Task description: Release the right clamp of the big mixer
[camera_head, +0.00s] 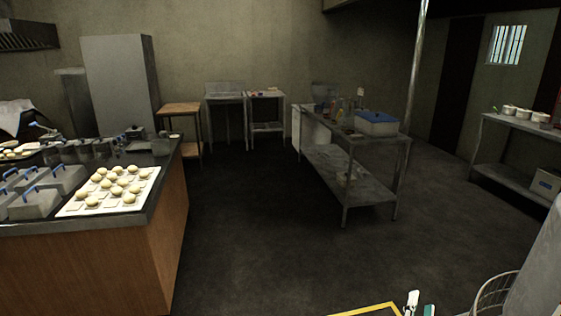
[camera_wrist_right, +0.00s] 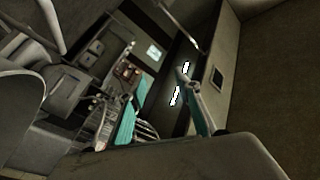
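A large grey body (camera_head: 540,265) with a wire guard (camera_head: 492,292) is cut off at the lower right of the head view; it looks like the big mixer. Its right clamp cannot be made out in either view. My right gripper (camera_head: 420,304) shows only as white and teal fingertips at the bottom edge, left of the wire guard and apart from it in the picture. In the wrist view my right gripper (camera_wrist_right: 161,82) has its two teal fingers spread with nothing between them. My left gripper is not in view.
A yellow-edged surface (camera_head: 368,309) shows at the bottom. A counter (camera_head: 150,220) with dough balls on a board (camera_head: 75,208) stands left. A steel table (camera_head: 350,180) with a blue-lidded box (camera_head: 376,123) stands mid-right, and a shelf (camera_head: 515,178) far right. The floor (camera_head: 250,240) between is clear.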

